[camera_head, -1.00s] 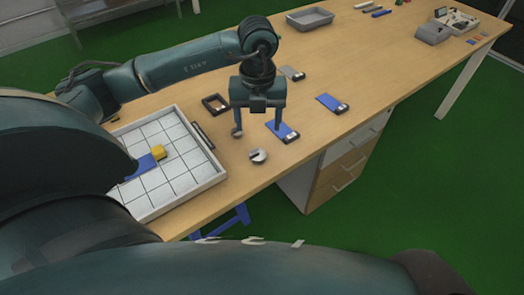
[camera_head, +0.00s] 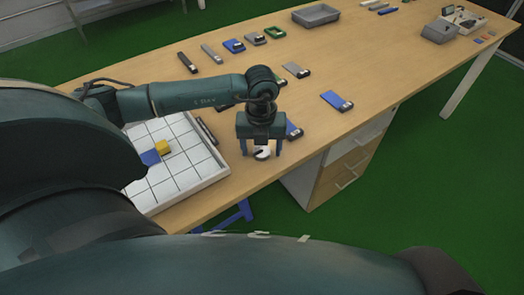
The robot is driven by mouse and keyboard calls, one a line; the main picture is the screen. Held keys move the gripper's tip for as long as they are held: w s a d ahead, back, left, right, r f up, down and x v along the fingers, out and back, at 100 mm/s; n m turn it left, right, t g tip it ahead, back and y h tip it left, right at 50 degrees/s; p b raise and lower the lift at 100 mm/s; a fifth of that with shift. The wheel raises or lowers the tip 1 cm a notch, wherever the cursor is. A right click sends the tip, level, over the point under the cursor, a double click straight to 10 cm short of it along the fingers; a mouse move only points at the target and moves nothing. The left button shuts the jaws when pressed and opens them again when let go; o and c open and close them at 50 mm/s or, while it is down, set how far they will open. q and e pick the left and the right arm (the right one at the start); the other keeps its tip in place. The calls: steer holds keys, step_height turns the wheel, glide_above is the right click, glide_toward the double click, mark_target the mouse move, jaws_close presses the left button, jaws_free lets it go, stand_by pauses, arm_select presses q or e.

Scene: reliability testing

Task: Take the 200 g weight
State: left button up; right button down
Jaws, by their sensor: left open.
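The 200 g weight appears to be the small round, slotted, silvery disc (camera_head: 262,153) on the wooden table near its front edge; no marking on it is legible. My left gripper (camera_head: 261,151) points down over it. Its two fingers are apart, one on each side of the disc in the picture. I cannot tell whether they touch it or the table. My right gripper is not in view.
A white gridded tray (camera_head: 222,172) with a yellow block (camera_head: 163,146) and a blue piece (camera_head: 150,158) is to the left. A blue device (camera_head: 293,130) lies just behind the gripper. Another blue device (camera_head: 337,101) lies further right. A grey bin (camera_head: 315,14) stands at the back.

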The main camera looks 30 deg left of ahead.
arm_select(q)
steer(key=shift+c, duration=0.5)
steer(key=c, duration=1.1)
steer(key=shift+r, duration=0.1)
